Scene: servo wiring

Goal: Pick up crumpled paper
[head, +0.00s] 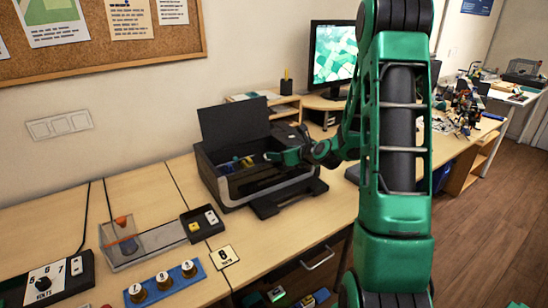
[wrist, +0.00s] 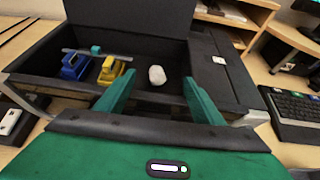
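The crumpled paper (wrist: 157,75) is a small whitish lump inside the open black printer (wrist: 235,95), as seen in the wrist view. In the head view the printer (head: 232,130) stands on the desk with its lid up; I cannot make out the paper there. My gripper (wrist: 154,85) is open, its two green fingers apart, pointing into the printer opening. The paper shows between and beyond the fingertips; the fingers do not appear to touch it. In the head view my gripper (head: 287,157) is over the printer's front right part.
Blue (wrist: 75,66) and yellow (wrist: 111,70) cartridge-like parts sit left of the paper in the printer, near a thin bar. The raised lid stands behind. A keyboard (wrist: 296,108) is at right. A monitor (head: 333,53) stands behind on the desk.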

